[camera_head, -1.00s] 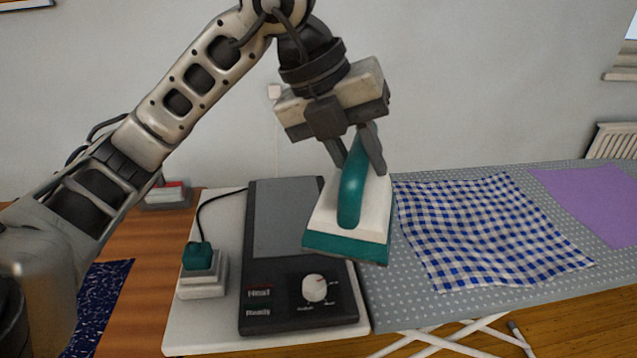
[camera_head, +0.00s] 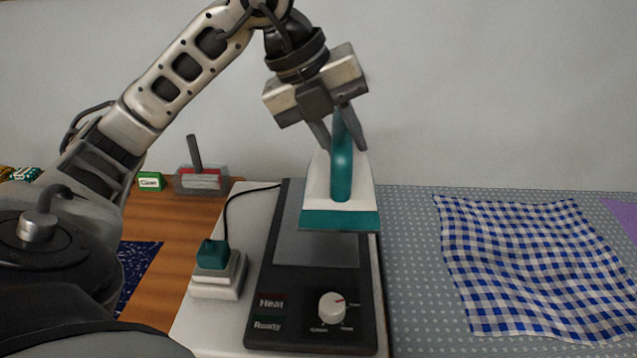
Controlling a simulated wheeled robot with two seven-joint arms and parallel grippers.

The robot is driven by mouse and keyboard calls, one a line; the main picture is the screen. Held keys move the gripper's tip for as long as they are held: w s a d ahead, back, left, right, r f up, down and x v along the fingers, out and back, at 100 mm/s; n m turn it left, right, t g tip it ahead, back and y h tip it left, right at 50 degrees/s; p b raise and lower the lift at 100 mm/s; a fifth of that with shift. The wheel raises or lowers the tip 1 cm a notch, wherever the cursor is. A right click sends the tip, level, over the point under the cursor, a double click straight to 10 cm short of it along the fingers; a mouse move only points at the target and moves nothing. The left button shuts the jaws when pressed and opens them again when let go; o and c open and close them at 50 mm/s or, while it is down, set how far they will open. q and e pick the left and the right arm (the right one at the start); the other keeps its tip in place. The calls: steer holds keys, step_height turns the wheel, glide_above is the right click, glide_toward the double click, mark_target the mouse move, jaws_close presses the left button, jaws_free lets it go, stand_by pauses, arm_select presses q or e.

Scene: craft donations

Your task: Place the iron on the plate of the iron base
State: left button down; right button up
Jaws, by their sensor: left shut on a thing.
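My left gripper (camera_head: 337,132) is shut on the handle of the iron (camera_head: 341,214), which has a white body and teal handle and sole edge. The iron hangs above the iron base (camera_head: 312,300), partly covering its grey plate (camera_head: 318,250). A gap seems to show between iron and plate, but its height is hard to tell. The black base has a white dial (camera_head: 333,307) and labels reading Heat and Ready at its front. My right gripper is not in view.
A white block with a teal button (camera_head: 214,255) stands left of the base, with a black cord. A blue checked cloth (camera_head: 530,265) lies on the grey dotted ironing board (camera_head: 410,300) at right. Small items, including a green box (camera_head: 150,181), sit on the wooden table.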

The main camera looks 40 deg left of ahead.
mark_target(319, 161)
arm_select(q)
steer(key=a+f+b, duration=0.1)
steer(key=a+f, duration=0.1)
steer(key=a+f+b, duration=0.1)
steer(key=f, duration=0.1)
steer(key=shift+s+a+f+b, duration=0.2)
steer(key=shift+a+f+b, duration=0.15)
steer(key=shift+a+f, duration=0.05)
steer(key=shift+f+b, duration=0.55)
steer(key=shift+f, duration=0.8)
steer(key=shift+f, duration=0.15)
steer(key=c, duration=1.2)
jaws_free()
steer(key=p+v, duration=0.1)
steer(key=v, duration=1.1)
steer(key=shift+d, duration=0.1)
